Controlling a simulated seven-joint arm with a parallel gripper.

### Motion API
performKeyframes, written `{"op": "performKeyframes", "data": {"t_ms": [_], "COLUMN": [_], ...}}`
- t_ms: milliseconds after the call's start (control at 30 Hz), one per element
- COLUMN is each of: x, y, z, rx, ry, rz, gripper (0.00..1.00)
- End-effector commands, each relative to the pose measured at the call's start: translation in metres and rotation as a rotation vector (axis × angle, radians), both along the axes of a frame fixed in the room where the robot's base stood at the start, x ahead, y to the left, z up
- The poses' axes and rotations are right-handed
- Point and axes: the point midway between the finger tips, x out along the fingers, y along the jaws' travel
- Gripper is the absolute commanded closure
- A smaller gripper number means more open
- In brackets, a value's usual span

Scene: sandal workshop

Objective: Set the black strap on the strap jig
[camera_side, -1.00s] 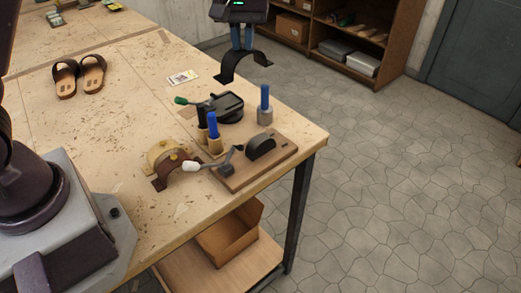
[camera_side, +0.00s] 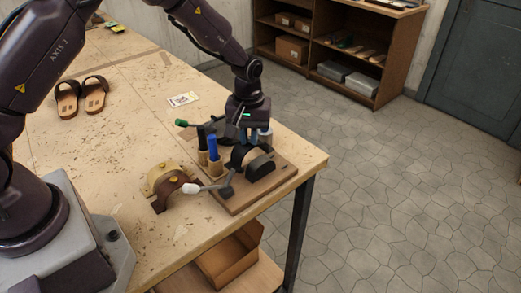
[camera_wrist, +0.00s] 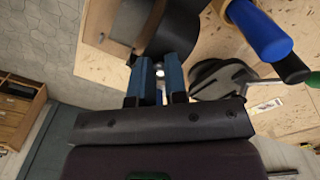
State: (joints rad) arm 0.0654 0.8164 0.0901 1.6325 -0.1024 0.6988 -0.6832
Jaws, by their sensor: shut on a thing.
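My gripper (camera_side: 250,137) is low over the far side of the strap jig, shut on the black strap (camera_side: 238,157). In the wrist view its blue fingers (camera_wrist: 158,78) reach the dark curved strap (camera_wrist: 180,30). The fingertips are partly hidden in the side view.
Brown (camera_side: 180,190) and tan (camera_side: 160,174) arched straps lie left of the jig. A blue-handled tool (camera_side: 213,150) stands close to my gripper, beside a black-handled one. A green-handled device (camera_side: 190,125) is behind. Sandals (camera_side: 82,95) lie far left.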

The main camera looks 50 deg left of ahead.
Motion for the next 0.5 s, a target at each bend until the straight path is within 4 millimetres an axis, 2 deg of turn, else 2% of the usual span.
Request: {"op": "performKeyframes", "data": {"t_ms": [167,267,433,500], "x": [0.000,0.000,0.000,0.000], "y": [-0.003,-0.013,-0.042,-0.040], "z": [-0.010,-0.010,-0.010,-0.019], "rx": [-0.001,-0.001,-0.001,-0.001], "ry": [-0.002,-0.002,-0.002,0.002], "rz": [-0.001,-0.002,-0.004,0.001], "gripper": [1.00,1.00,1.00,1.00]}}
